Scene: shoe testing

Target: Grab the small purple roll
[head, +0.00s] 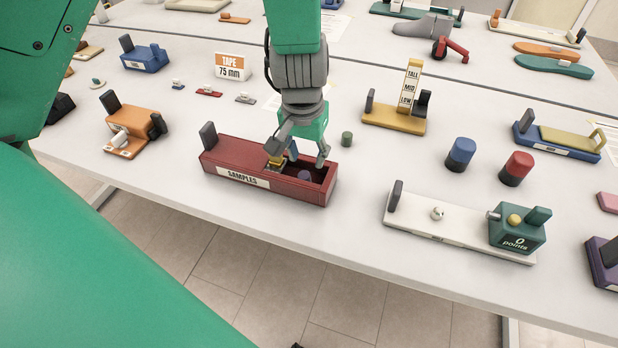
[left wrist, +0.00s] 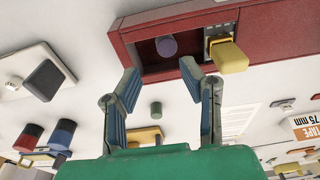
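The small purple roll (head: 304,176) stands in the right-hand compartment of the red SAMPLES box (head: 222,160). In the left wrist view the purple roll (left wrist: 166,46) shows inside the box's dark recess, beyond the fingertips. My left gripper (head: 304,160) points down over that compartment, with its fingers spread. In the left wrist view the left gripper (left wrist: 160,80) is open, with nothing between its fingers. The roll's lower part is hidden by the box wall in the head view. My right gripper is not in view.
A yellow block (left wrist: 228,57) sits in the box beside the roll's compartment, close to one finger. A small green roll (head: 347,139) stands on the white table right of the box. A blue cylinder (head: 461,154) and a red one (head: 516,168) stand farther right.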

